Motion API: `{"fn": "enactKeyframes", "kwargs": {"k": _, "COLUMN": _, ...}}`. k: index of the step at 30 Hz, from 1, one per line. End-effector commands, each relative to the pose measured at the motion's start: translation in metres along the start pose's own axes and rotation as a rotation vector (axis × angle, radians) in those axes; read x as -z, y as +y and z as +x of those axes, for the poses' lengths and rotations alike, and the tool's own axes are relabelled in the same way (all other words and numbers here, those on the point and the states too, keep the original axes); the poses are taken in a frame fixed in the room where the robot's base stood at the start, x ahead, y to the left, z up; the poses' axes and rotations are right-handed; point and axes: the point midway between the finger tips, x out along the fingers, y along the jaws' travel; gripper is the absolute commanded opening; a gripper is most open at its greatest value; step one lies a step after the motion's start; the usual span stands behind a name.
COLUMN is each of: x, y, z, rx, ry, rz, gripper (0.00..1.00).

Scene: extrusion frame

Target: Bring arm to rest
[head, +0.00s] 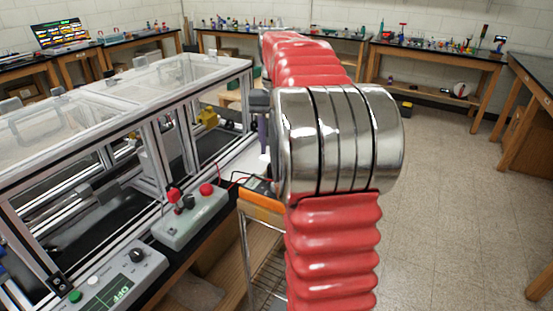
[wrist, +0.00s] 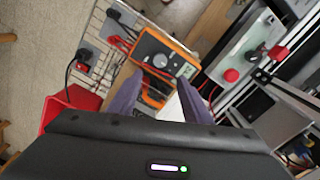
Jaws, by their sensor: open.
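My arm, red bellows with a chrome joint, rises through the middle of the head view, bent at the joint. In the wrist view my gripper (wrist: 161,78) shows two purple-grey fingers standing apart with nothing held between them. Beyond the fingers is an orange multimeter (wrist: 163,52) with a dial and leads. In the head view my arm hides most of the gripper; only a bit of a dark purple finger shows left of the chrome joint.
A framed machine with clear lids (head: 120,75) stands close on the left. A grey control box (head: 190,216) with red knobs and a panel with a green display (head: 118,285) sit along its front. A wire cart (head: 262,265) stands below the arm. Benches (head: 435,62) line the back; the right floor is clear.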

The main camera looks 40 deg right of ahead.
Motion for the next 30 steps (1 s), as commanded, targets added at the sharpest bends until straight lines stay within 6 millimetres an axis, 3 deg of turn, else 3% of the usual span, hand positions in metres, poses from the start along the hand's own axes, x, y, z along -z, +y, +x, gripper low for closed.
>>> {"fn": "enactKeyframes", "kwargs": {"k": 7, "x": 0.0, "y": 0.0, "z": -0.017, "rx": 0.0, "ry": 0.0, "rz": 0.0, "gripper": 0.45}}
{"fn": "enactKeyframes", "kwargs": {"k": 24, "x": 0.0, "y": 0.0, "z": -0.017, "rx": 0.0, "ry": 0.0, "rz": -0.002, "gripper": 0.45}}
{"fn": "enactKeyframes", "kwargs": {"k": 30, "x": 0.01, "y": -0.002, "z": -0.011, "rx": 0.006, "ry": 0.038, "rz": -0.024, "gripper": 0.45}}
